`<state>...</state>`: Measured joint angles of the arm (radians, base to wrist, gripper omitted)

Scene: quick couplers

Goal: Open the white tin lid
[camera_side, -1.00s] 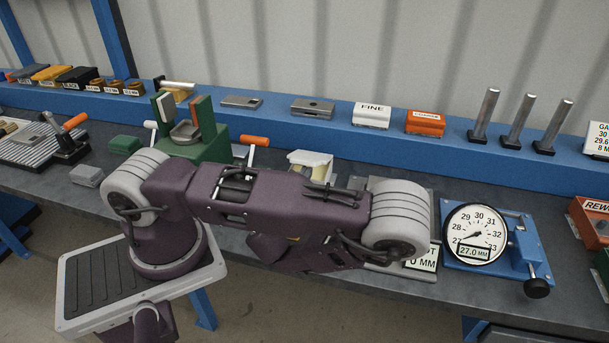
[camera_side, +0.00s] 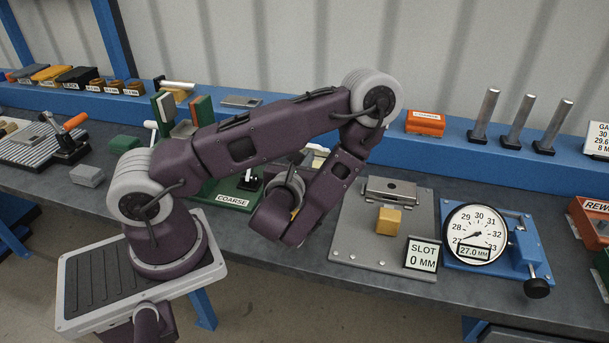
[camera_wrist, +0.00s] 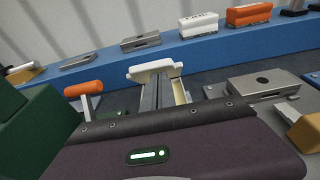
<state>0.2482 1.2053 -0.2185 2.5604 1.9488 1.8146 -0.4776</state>
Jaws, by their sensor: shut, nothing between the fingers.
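The white tin lid (camera_wrist: 152,70) shows in the wrist view just beyond my fingertips. A cream wall of the tin (camera_wrist: 181,92) shows below it, to the right of my fingers. My gripper (camera_wrist: 158,94) is shut and empty, its grey fingers together in front of the lid. I cannot tell whether the fingers touch the lid or how far the lid is raised. In the side view only a small white part of the tin (camera_side: 319,151) shows behind my arm, and my fingers are hidden there.
To the right are a grey slot plate (camera_side: 350,240) with a yellow block (camera_side: 388,221) and a dial gauge (camera_side: 475,234). A blue rail (camera_side: 450,150) runs behind.

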